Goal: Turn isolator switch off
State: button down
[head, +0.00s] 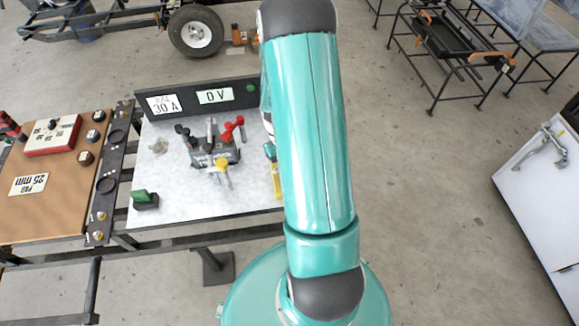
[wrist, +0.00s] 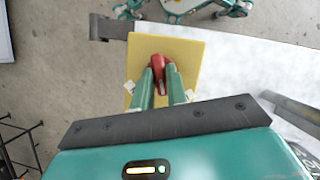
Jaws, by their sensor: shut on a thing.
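The isolator switch is a red handle (wrist: 158,64) on a yellow plate (wrist: 183,52) in the wrist view. My gripper (wrist: 161,83) has its two teal fingers on either side of the red handle and is shut on it. The handle points roughly along the fingers, slightly tilted. Its lower end shows between the fingers; the fingers cover its sides. In the head view only a yellow edge (head: 277,182) shows at the right of the white bench, beside my arm. My arm hides the handle and most of my gripper there.
The white bench top (head: 185,190) holds a grey block with coloured levers (head: 215,152), a green-topped block (head: 145,200) and a dark upright panel (head: 240,91) reading "30 A" and "0 V". A brown board (head: 60,200) lies left.

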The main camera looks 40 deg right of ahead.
jog(key=n+h, duration=0.2)
jog(key=n, duration=0.2)
jog(key=shift+a+n, duration=0.15)
jog(key=shift+n, duration=0.25)
dwell(0.4)
jog(key=c, duration=1.4)
grip_release()
jog(key=v, duration=1.3)
jog(key=shift+r, duration=0.4)
jog(key=shift+w+a, duration=0.1)
jog(key=shift+w, duration=0.05)
